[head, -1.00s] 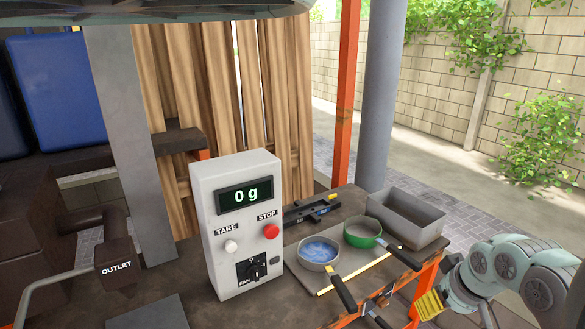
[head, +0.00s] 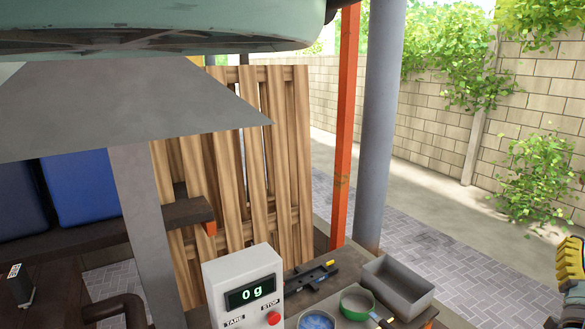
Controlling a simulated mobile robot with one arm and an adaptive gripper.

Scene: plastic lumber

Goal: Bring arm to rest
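My gripper (head: 570,262) shows only in part at the right edge of the head view, as a ribbed yellow piece with a bit of pale arm below it. Most of it is cut off by the frame. I cannot tell whether it is open or shut, and I see nothing held in the visible part. It is to the right of the workbench, apart from the things on it.
A control box (head: 243,285) reading 0 g stands on the bench. Beside it are a blue-filled pan (head: 317,320), a green pan (head: 358,302) and a grey tray (head: 398,286). An orange post (head: 345,130) and a grey column (head: 377,130) stand behind. Paving beyond is clear.

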